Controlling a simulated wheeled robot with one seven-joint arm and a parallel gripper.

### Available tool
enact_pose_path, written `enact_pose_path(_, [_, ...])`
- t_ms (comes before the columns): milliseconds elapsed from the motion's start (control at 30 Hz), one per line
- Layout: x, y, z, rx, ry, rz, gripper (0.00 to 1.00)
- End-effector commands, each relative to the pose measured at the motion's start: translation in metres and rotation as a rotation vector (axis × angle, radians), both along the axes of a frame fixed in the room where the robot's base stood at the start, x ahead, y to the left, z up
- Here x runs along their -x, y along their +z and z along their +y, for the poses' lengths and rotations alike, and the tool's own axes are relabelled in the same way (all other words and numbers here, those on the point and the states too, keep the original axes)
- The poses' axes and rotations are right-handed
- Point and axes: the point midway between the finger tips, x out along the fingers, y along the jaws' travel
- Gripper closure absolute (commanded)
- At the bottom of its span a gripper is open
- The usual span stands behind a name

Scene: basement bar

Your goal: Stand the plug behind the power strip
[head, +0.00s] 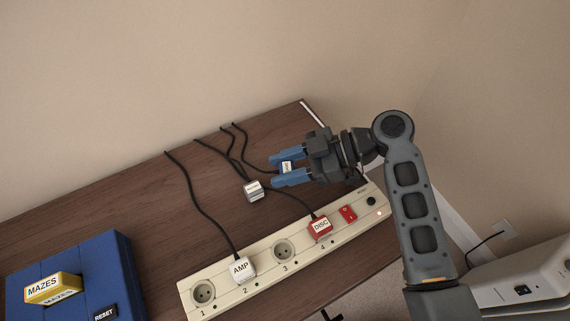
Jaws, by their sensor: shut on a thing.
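The cream power strip (264,267) lies along the front of the brown table, with sockets numbered 1 to 4. A white AMP plug (240,268) sits in socket 2 and a red DISC plug (320,228) in socket 4. Sockets 1 and 3 are empty. My gripper (279,170) is behind the right part of the strip. Its blue fingers are shut on a small labelled plug (287,167), partly hidden, its label too small to read. I cannot tell whether it touches the table. A grey plug (254,191) stands behind the strip, left of my gripper.
Several black cords (194,200) run from the table's back edge to the plugs. A blue box (88,260) with a yellow MAZES piece (53,288) and a RESET label stands at the left. The strip's red switch (348,213) is at its right. The table's back left is clear.

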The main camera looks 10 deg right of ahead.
Motion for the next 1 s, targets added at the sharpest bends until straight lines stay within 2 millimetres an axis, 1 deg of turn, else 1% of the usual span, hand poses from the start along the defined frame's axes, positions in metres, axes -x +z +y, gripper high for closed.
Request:
enact_pose_path(133, [0.0, 0.0, 0.0, 0.0, 0.0, 0.0, 0.9])
enact_pose_path(700, [0.001, -0.015, 0.0, 0.001, 0.0, 0.002, 0.9])
enact_pose_path(733, [0.001, -0.016, 0.0, 0.001, 0.0, 0.003, 0.59])
enact_pose_path(1000, [0.002, -0.018, 0.0, 0.003, -0.001, 0.004, 0.35])
